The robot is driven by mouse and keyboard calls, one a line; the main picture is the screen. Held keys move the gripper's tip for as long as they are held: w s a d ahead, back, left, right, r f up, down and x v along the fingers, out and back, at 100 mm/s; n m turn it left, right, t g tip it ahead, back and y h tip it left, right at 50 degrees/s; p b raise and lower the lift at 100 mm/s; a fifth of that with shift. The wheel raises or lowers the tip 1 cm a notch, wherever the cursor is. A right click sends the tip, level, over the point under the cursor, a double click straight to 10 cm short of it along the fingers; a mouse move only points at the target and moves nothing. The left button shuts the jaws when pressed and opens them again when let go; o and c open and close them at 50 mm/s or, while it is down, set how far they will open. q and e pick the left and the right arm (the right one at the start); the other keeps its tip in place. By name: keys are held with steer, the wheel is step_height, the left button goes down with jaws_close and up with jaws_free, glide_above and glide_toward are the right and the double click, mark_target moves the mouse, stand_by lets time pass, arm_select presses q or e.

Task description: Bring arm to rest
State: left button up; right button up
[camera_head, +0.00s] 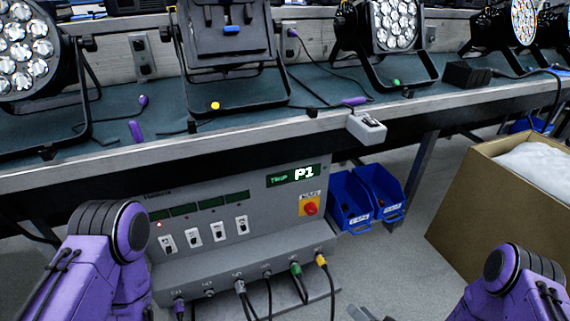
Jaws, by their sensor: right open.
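My purple right arm (515,283) is at the lower right. A small grey part of my right gripper (370,312) shows at the bottom edge, low over the floor and away from the bench; it is open, and I see nothing between its fingers. My purple left arm (105,255) is at the lower left, in front of the grey control box (205,262). My left gripper is out of the picture.
A bench (255,125) with several par cans (392,28) crosses the view. Blue bins (352,200) stand below it. An open cardboard box (480,205) with white filling stands at right. Cables hang from the control box. Floor (395,262) is clear between the bins and my right arm.

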steer(key=s+d+f+m+g+h+b, duration=0.1)
steer(key=s+d+f+g+h+b, duration=0.25)
steer(key=s, duration=0.35)
steer(key=s+d+f+m+g+h+b, duration=0.2)
steer(key=s+f+g+h+b, duration=0.15)
steer(key=s, duration=0.45)
steer(key=s+d+f+m+g+h+b, duration=0.1)
steer(key=s+d+f+g+h+b, duration=0.2)
steer(key=s, duration=0.4)
step_height(320, 180, up, 37)
steer(key=w+h+p, duration=0.1)
steer(key=p, duration=3.5)
steer(key=shift+w+n+t+h+p, duration=0.3)
steer(key=shift+w+n+p, duration=0.1)
